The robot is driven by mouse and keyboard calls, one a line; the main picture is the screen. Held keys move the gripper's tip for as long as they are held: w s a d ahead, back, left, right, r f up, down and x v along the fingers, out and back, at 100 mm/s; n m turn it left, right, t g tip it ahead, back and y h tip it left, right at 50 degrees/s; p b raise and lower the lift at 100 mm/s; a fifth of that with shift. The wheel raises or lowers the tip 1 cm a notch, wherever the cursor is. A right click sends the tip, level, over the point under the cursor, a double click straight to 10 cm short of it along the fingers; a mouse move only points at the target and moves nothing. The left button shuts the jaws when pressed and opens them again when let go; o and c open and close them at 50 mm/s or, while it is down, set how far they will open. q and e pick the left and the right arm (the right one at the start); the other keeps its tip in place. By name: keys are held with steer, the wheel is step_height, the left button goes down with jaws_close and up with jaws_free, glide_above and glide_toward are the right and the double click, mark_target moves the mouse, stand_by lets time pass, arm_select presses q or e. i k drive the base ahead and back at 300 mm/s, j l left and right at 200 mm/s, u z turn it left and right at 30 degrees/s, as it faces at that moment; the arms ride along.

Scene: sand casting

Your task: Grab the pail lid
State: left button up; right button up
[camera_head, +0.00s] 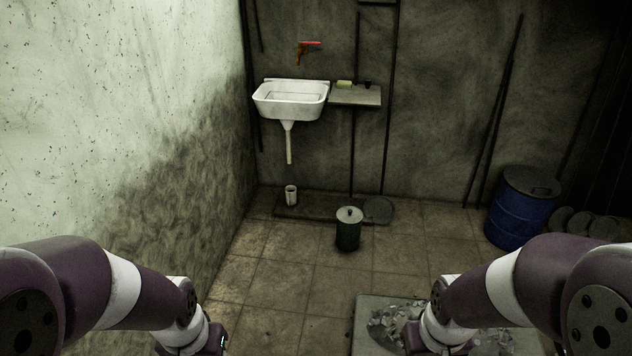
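The pail (348,236) is a dark cylinder standing upright on the tiled floor, a little right of the picture's middle. Its lid (349,214) is a paler disc with a small knob, resting on top of the pail. My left arm comes in at the lower left and my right arm at the lower right. Both arms run out of the bottom of the picture, so neither gripper's fingers show. Both arms are well short of the pail and nothing of mine touches the lid.
A white sink (291,99) hangs on the back wall beside a small shelf (355,96). A pale cup (291,194) stands below it. A blue barrel (518,213) stands at the right. A grey slab (369,305) with rubble lies in front. Floor between is clear.

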mark_target(346, 215)
steer(key=i+j, duration=0.15)
steer(key=i, duration=0.35)
steer(key=i+j, duration=0.15)
steer(key=i, duration=0.4)
steer(key=i+j, duration=0.15)
steer(key=i, duration=0.35)
steer(key=i+j, duration=0.15)
steer(key=i, duration=0.35)
steer(key=i+j, duration=0.15)
steer(key=i, duration=0.4)
steer(key=i+j+z, duration=0.15)
steer(key=i+z, duration=0.3)
steer(key=i+j+z, duration=0.3)
steer(key=i+z, duration=0.15)
steer(key=i+j+z, duration=0.65)
steer(key=j+z, duration=0.25)
steer(key=z, duration=0.85)
